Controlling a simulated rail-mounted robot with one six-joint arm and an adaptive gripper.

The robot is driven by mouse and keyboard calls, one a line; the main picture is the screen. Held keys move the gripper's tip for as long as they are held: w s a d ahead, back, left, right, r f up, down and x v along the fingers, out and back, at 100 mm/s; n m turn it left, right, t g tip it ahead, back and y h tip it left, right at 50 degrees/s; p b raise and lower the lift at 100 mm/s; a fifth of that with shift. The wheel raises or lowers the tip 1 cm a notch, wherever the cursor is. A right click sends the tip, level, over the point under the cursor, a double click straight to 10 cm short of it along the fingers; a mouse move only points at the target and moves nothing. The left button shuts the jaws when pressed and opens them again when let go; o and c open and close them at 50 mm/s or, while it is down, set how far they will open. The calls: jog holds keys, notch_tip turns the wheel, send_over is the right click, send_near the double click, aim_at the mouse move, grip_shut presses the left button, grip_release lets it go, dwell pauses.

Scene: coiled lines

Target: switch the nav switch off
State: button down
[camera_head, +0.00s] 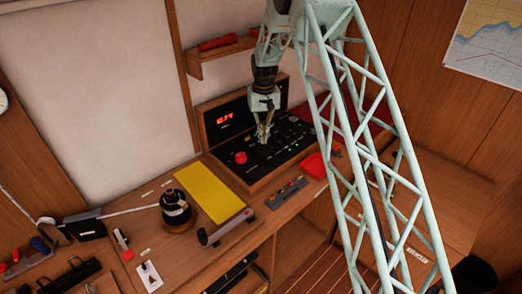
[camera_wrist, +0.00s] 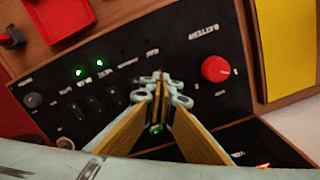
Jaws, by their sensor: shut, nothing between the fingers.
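The black switch panel (camera_head: 270,155) lies on the wooden desk, and it fills the wrist view (camera_wrist: 215,105) upside down. A row of small dark switches (camera_wrist: 93,104) lies left of my gripper in the wrist view. Two green lights (camera_wrist: 100,62) glow beside that row. The labels are too blurred to tell which switch is nav. My gripper (camera_head: 264,139) points down over the panel, and its fingers are together and empty. In the wrist view the fingertips (camera_wrist: 160,88) hide part of the row; contact cannot be told. Another green glow (camera_wrist: 155,128) shows between the fingers.
A red knob (camera_wrist: 215,68) is on the panel, right of my fingers in the wrist view. An upright panel with a red display (camera_head: 225,118) stands behind. A yellow sheet (camera_head: 210,192), a red tray (camera_head: 314,165) and a dark round pot (camera_head: 176,208) surround the panel.

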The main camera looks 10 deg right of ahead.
jog(key=shift+r, duration=0.5)
dwell(0.3)
jog(key=shift+r, duration=0.2)
jog(key=s+r+t+b, duration=0.2)
jog(key=s+r+b, duration=0.4)
jog(key=s+r, duration=2.15)
jog(key=s+f+t+b, duration=0.1)
jog(key=s+b, duration=0.5)
jog(key=s, duration=3.2)
jog(key=shift+f+t, duration=0.25)
jog(key=shift+t, duration=0.25)
